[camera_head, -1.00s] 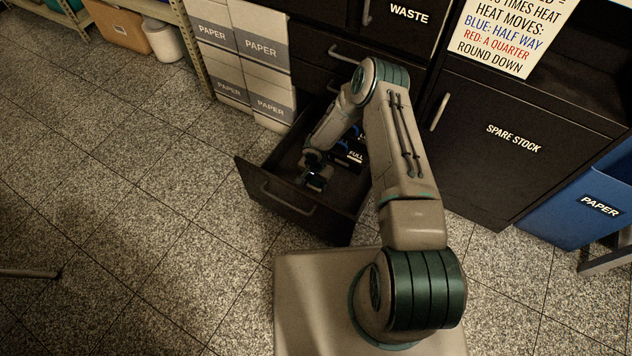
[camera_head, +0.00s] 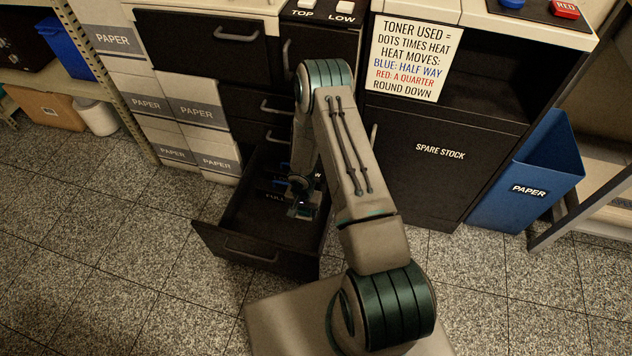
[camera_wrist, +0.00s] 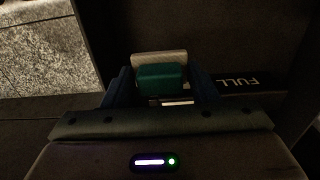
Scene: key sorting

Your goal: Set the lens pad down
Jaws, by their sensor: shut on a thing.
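The lens pad (camera_wrist: 162,78), a teal block with a pale white-grey part behind it, sits between the dark blue fingers of my gripper (camera_wrist: 161,92) in the wrist view. My gripper is shut on it. In the head view my gripper (camera_head: 301,208) is low inside the open dark drawer (camera_head: 250,250), toward its right side. The pad cannot be made out there. A "FULL" label (camera_wrist: 238,82) lies in the drawer to the right of the pad in the wrist view. Whether the pad touches the drawer floor cannot be told.
Closed drawers (camera_head: 262,103) are above the open one. Stacked paper boxes (camera_head: 180,110) stand at left. The spare stock cabinet (camera_head: 450,160) and blue paper bin (camera_head: 535,180) are at right. The tiled floor (camera_head: 100,270) at front left is clear.

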